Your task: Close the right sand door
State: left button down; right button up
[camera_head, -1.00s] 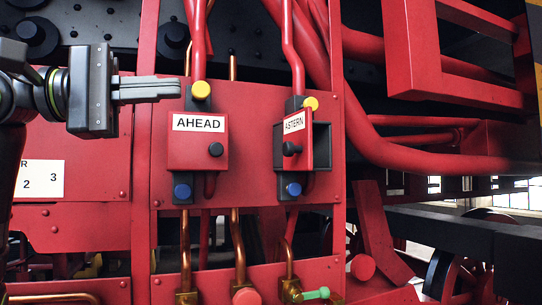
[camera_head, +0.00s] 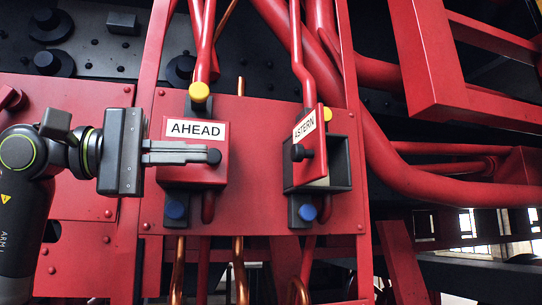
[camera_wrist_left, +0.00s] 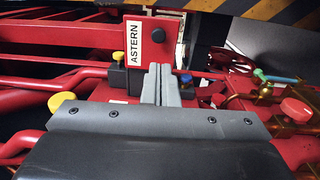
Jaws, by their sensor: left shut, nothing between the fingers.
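The right sand door, a red plate labelled ASTERN (camera_head: 311,135) with a black knob, stands ajar at an angle. The dark inside of its box (camera_head: 341,160) shows to its right. The left door, labelled AHEAD (camera_head: 190,168), lies flat over its box. My left gripper (camera_head: 207,152) is shut and empty. In the head view its fingers cross in front of the AHEAD door and overlap its knob; I cannot tell whether they touch. In the left wrist view, the shut fingertips (camera_wrist_left: 160,70) point toward the ASTERN door (camera_wrist_left: 146,42). My right gripper is out of view.
Yellow knobs (camera_head: 199,92) sit above the boxes and blue knobs (camera_head: 175,210) below. Red pipes (camera_head: 290,50) run down to the boxes. A thick curved red pipe (camera_head: 420,178) passes at the right. Flat red panel lies between the two boxes.

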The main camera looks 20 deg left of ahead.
pick_arm(q)
jog(key=p, duration=0.4)
send_near(292, 155)
jog(key=x, duration=0.5)
jog(key=shift+d+r, duration=0.1)
jog(key=shift+d, duration=0.1)
jog(key=shift+x, duration=0.8)
jog(key=shift+w+a, duration=0.1)
